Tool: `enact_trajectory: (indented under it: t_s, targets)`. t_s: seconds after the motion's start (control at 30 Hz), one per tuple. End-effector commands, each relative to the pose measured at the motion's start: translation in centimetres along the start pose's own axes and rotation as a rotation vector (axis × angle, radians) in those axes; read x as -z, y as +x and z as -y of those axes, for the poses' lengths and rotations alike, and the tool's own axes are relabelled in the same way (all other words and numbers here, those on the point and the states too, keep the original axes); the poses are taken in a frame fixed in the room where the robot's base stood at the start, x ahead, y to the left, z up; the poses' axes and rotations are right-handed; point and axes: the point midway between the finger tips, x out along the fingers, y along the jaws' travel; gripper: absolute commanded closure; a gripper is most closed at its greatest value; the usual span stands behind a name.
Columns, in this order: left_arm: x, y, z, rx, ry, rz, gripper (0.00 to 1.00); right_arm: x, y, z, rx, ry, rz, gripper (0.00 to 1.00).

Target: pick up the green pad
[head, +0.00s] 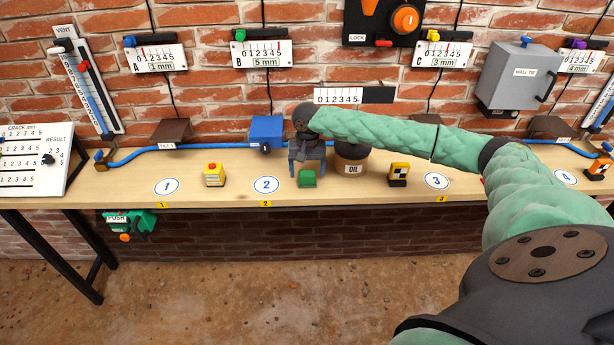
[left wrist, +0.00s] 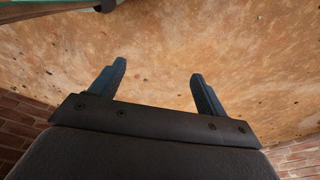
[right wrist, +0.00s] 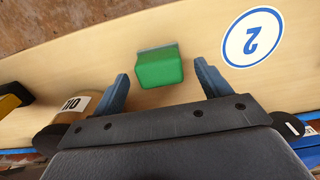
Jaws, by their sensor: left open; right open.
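The green pad (head: 307,179) is a small green block on the wooden bench, just right of the disc marked 2. In the right wrist view the green pad (right wrist: 160,67) lies ahead of my right gripper (right wrist: 164,82), between the lines of its two fingers and apart from them. My right gripper (head: 306,163) is open and empty, over the bench behind the pad in the head view. My left gripper (left wrist: 158,70) is open and empty, with bare floor in its view. It is not seen in the head view.
The wooden bench (head: 345,191) runs along a brick wall. An oil pot (head: 351,160) stands close right of my right gripper, and a blue box (head: 266,131) stands behind left. A yellow block (head: 214,175) and a checkered block (head: 399,174) stand on either side. A blue hose runs along the back.

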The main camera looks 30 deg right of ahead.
Motion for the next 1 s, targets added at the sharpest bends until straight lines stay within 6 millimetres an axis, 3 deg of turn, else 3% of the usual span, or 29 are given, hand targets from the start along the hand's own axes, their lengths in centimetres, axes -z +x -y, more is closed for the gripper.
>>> enact_trajectory:
  t_s: [0.2,0.5,0.7,0.8,1.0]
  targets:
    - [-1.0,1.3,0.6,0.007,0.005,-0.008,0.24,0.0,1.8,0.0,0.000,0.000,-0.001,0.24]
    - [-1.2,1.6,0.7,0.008,0.005,-0.008,0.24,0.0,2.2,0.0,0.000,0.000,-0.002,0.24]
    - [-1.3,1.6,0.7,0.008,0.005,-0.007,0.24,0.0,2.1,0.0,0.000,0.000,-0.002,0.63]
    - [-1.3,1.6,0.7,0.009,0.004,-0.006,0.24,0.0,2.1,0.0,0.001,0.000,-0.002,0.77]
    - [-1.4,1.6,0.7,0.008,0.004,-0.005,0.24,0.0,2.1,0.0,0.001,0.000,-0.002,0.77]
